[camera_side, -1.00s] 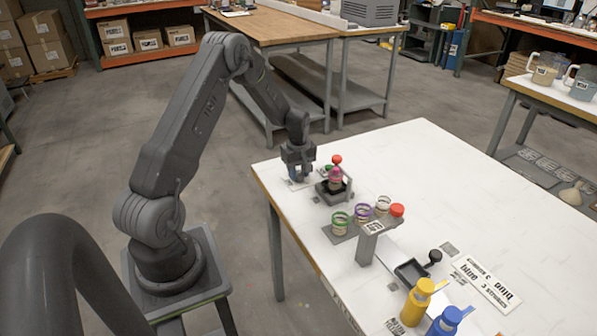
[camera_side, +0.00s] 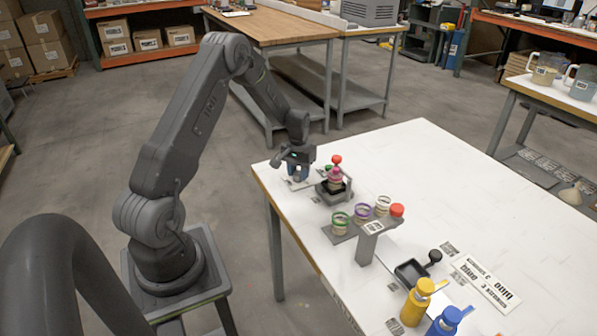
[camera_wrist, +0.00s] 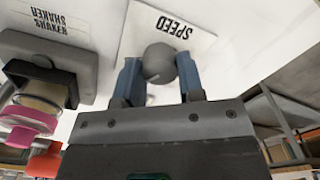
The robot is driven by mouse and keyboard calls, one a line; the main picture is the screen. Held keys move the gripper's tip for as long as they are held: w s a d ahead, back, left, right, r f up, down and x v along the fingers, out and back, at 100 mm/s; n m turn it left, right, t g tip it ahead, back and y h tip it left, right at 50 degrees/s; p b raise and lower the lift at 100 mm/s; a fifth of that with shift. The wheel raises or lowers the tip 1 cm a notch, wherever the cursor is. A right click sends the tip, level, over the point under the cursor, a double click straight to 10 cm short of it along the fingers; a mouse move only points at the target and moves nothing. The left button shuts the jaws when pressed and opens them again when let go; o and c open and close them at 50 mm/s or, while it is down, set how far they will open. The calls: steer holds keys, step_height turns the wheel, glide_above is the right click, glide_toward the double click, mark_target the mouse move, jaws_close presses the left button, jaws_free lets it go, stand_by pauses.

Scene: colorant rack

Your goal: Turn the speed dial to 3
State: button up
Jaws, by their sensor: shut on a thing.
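The speed dial (camera_wrist: 159,62) is a round grey knob with a light pointer mark, on a white plate labelled SPEED (camera_wrist: 175,24) in the wrist view. My gripper (camera_wrist: 160,75) is shut on the dial, with one blue finger on each side of it. The dial's scale numbers are hidden or cannot be read. In the side view my gripper (camera_side: 298,175) is low at the table's far left corner, and it hides the dial.
Beside the gripper stands the shaker (camera_side: 329,196), holding a jar with pink and a red top. Its label, SHAKER (camera_wrist: 50,22), shows in the wrist view. A jar rack (camera_side: 341,234), a grey post and yellow (camera_side: 417,300) and blue bottles stand nearer.

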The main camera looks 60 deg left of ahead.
mark_target(299, 173)
steer(key=m, duration=0.5)
steer(key=shift+m, duration=0.4)
stand_by(0.4)
steer(key=o, duration=0.9)
step_height(299, 173, up, 14)
steer(key=shift+f, duration=0.1)
